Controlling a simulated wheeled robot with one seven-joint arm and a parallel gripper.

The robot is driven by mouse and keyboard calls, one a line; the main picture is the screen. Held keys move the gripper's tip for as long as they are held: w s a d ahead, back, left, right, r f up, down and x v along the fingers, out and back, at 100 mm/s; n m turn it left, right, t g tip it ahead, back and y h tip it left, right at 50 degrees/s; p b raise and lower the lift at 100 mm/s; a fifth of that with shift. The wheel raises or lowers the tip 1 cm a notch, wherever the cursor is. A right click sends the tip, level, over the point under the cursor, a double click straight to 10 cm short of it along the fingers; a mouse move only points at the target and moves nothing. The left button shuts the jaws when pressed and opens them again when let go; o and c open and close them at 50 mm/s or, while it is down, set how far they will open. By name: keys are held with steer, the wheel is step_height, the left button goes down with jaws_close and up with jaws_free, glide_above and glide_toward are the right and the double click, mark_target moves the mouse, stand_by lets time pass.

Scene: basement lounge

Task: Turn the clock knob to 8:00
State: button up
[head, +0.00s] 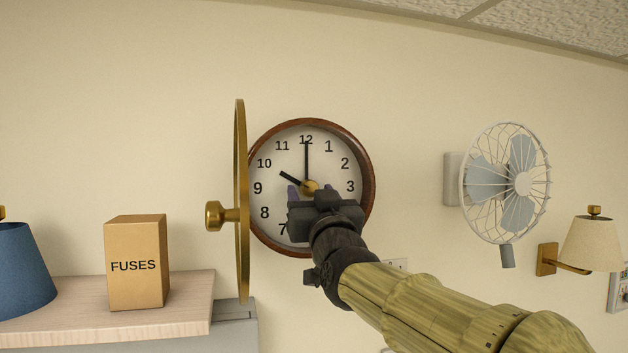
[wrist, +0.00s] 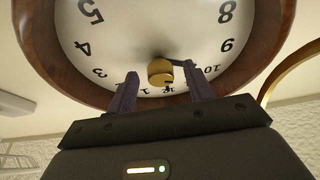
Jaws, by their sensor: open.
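The round wall clock (head: 262,215) has a brown wooden rim and a white face with black numerals. Its short hand points at 10 and its long hand at 12. A brass knob (head: 309,186) sits at the centre of the face; it also shows in the wrist view (wrist: 160,72), where the clock appears upside down. My gripper (head: 308,197) is in front of the lower face, hiding the numerals near 6. In the wrist view its open fingers (wrist: 161,77) stand to either side of the knob, with gaps between. Whether the tips reach the knob's depth is unclear.
A brass-rimmed round cover (head: 241,150) with a brass pull stands swung open at the clock's left. A FUSES box (head: 136,262) sits on a shelf (head: 185,312) beside a blue lamp (head: 22,270). A wall fan (head: 507,185) and lamp (head: 590,245) are at right.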

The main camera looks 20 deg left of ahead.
steer(key=shift+w+a+r, duration=0.15)
steer(key=shift+w+a, duration=0.05)
steer(key=shift+w, duration=0.1)
